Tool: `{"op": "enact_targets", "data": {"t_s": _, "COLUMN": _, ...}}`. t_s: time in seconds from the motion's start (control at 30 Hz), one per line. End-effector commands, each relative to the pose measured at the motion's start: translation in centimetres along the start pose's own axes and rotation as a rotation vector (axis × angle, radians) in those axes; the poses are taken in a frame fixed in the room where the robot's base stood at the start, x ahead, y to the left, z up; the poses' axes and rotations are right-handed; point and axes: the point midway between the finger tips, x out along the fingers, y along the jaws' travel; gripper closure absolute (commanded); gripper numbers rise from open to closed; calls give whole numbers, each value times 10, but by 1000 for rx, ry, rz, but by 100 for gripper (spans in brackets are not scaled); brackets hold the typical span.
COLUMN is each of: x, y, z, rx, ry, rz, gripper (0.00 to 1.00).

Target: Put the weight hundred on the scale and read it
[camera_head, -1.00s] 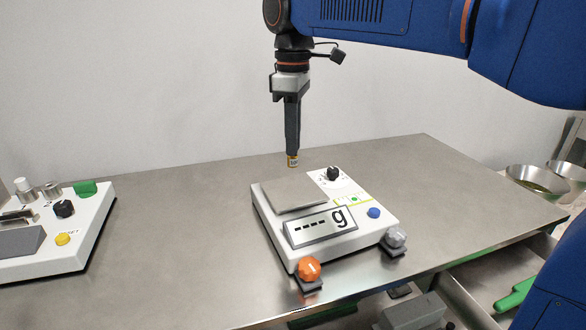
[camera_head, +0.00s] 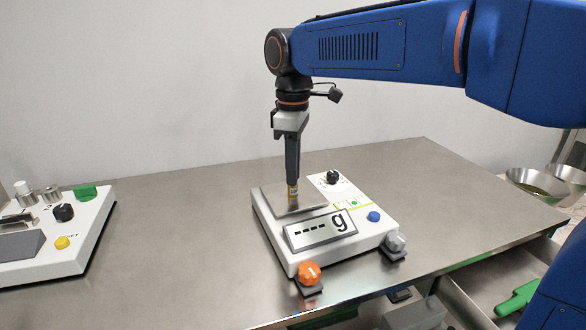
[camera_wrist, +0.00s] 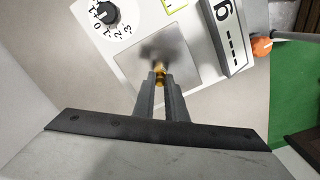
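The weight (camera_head: 293,191) is a small brass-coloured piece at the tips of my gripper (camera_head: 292,184). My gripper is shut on it, just over the scale pan; I cannot tell whether the weight touches the pan. The wrist view also shows the brass weight (camera_wrist: 160,76) between the fingertips (camera_wrist: 159,80), above the grey pan. The white scale (camera_head: 268,222) has a square metal pan (camera_head: 300,207) and a tilted display (camera_head: 320,228) that reads dashes and "g".
Another white device (camera_head: 75,248) stands at the left. Metal bowls (camera_head: 538,181) are at the right. The table between the devices is clear.

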Motion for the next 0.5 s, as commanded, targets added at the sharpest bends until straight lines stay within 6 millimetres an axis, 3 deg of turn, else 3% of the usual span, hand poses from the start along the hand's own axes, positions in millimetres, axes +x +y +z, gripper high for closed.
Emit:
{"op": "enact_targets", "data": {"t_s": 0.03, "x": 0, "y": 0, "z": 0, "rx": 0, "ry": 0, "rz": 0, "gripper": 79}}
{"op": "enact_targets", "data": {"t_s": 0.1, "x": 0, "y": 0, "z": 0, "rx": 0, "ry": 0, "rz": 0, "gripper": 70}}
{"op": "enact_targets", "data": {"t_s": 0.5, "x": -8, "y": 0, "z": -1, "rx": 0, "ry": 2, "rz": 2, "gripper": 70}}
